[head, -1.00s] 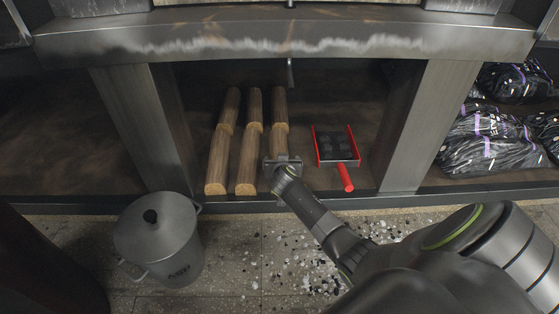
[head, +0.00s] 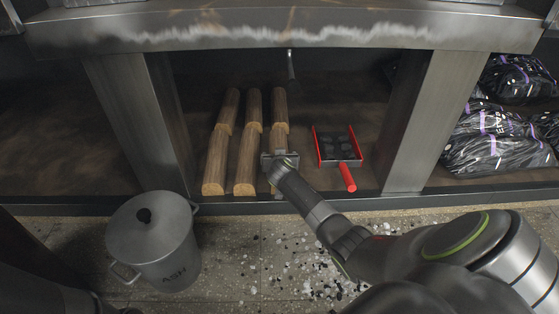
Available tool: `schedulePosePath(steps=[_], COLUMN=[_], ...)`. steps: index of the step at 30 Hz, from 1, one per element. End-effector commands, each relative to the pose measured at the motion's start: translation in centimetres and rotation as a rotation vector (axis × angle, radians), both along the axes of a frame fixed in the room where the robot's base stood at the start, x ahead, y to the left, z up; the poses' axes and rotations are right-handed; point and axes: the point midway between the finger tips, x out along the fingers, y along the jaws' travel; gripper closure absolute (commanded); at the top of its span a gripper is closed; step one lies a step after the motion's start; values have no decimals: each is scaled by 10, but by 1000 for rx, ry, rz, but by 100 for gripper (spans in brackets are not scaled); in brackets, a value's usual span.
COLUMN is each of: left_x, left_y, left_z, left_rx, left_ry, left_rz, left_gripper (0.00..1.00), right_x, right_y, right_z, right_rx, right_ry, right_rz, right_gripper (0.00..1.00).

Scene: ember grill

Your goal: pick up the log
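Several split logs lie on the low shelf in the head view, in three columns: a left front log (head: 215,163), a middle front log (head: 247,163) and more behind them, such as the right rear log (head: 280,107). My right gripper (head: 279,157) is at the front of the right column, over or against the log there. The gripper and wrist hide most of that log. I cannot tell whether the fingers are open or shut on it. My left gripper is not in view.
A red dustpan (head: 339,147) with dark lumps lies right of my gripper. A lidded ash bucket (head: 155,241) stands on the floor at left front. Shelf posts flank the logs, with a thick beam (head: 290,27) above. Bagged charcoal (head: 497,140) is at right.

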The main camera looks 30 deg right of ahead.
Motion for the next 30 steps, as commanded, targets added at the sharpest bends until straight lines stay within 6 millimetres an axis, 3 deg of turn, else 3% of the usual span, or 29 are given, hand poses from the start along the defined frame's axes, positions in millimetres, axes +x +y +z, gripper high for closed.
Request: schedulePosePath(steps=[2,16,30], left_x=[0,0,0], left_y=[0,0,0], left_z=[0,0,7], left_rx=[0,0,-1], left_ry=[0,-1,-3], left_rz=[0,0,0], left_gripper=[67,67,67], right_x=[0,0,1], right_y=[0,0,1], right_z=[0,0,12], right_rx=[0,0,-2], right_ry=[0,0,-6], right_rz=[0,0,3], right_gripper=[29,91,92])
